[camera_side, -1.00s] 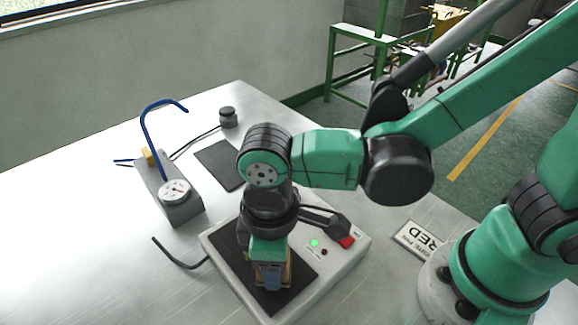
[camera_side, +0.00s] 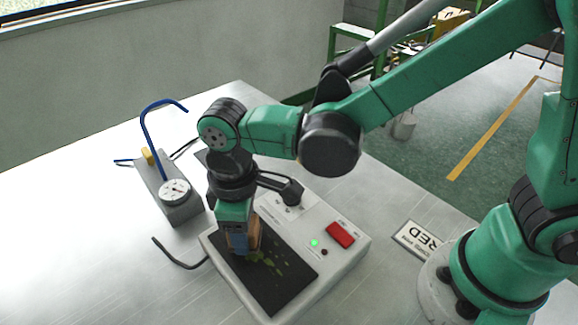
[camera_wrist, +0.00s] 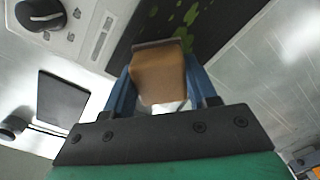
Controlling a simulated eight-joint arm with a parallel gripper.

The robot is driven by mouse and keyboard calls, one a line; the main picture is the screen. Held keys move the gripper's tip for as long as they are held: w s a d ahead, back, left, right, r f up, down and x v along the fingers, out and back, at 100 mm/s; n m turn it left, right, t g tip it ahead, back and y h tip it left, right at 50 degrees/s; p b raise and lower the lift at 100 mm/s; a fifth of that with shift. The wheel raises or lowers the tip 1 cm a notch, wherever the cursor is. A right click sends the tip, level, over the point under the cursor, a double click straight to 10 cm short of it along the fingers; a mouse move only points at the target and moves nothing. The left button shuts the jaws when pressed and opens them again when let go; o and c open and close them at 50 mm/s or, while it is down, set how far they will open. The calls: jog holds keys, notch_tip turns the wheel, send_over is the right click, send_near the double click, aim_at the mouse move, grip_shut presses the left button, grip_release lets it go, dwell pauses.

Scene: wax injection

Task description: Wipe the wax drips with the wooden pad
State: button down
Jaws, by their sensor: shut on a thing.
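My gripper (camera_side: 238,243) is shut on the wooden pad (camera_side: 253,236), at the left part of the dark plate (camera_side: 285,290) on the white machine. In the wrist view the tan pad (camera_wrist: 158,75) sits between my blue fingers, with its far end at the dark plate. I cannot tell whether it touches the plate. Yellow-green wax drips (camera_side: 268,260) are scattered on the plate to the right of the pad. They also show beyond the pad in the wrist view (camera_wrist: 190,15). My gripper hides part of the plate.
The white machine (camera_side: 345,262) has a red switch (camera_side: 340,235), a green light (camera_side: 314,243) and a black knob (camera_wrist: 40,13). A gauge (camera_side: 174,192) with a blue tube stands at left. A dark square pad (camera_wrist: 60,98) lies on the metal table. The table's front left is clear.

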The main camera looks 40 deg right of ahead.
jog(key=shift+s, duration=2.4)
jog(key=shift+s+r, duration=0.2)
jog(key=shift+s, duration=0.2)
jog(key=shift+s+f, duration=0.2)
jog(key=shift+s, duration=0.15)
jog(key=shift+s+r, duration=0.3)
jog(key=shift+s, duration=0.2)
notch_tip(320, 180, up, 8)
jog(key=shift+f, duration=0.25)
jog(key=shift+f, duration=0.1)
send_over(280, 276)
jog(key=shift+f, duration=3)
jog(key=shift+f, duration=1)
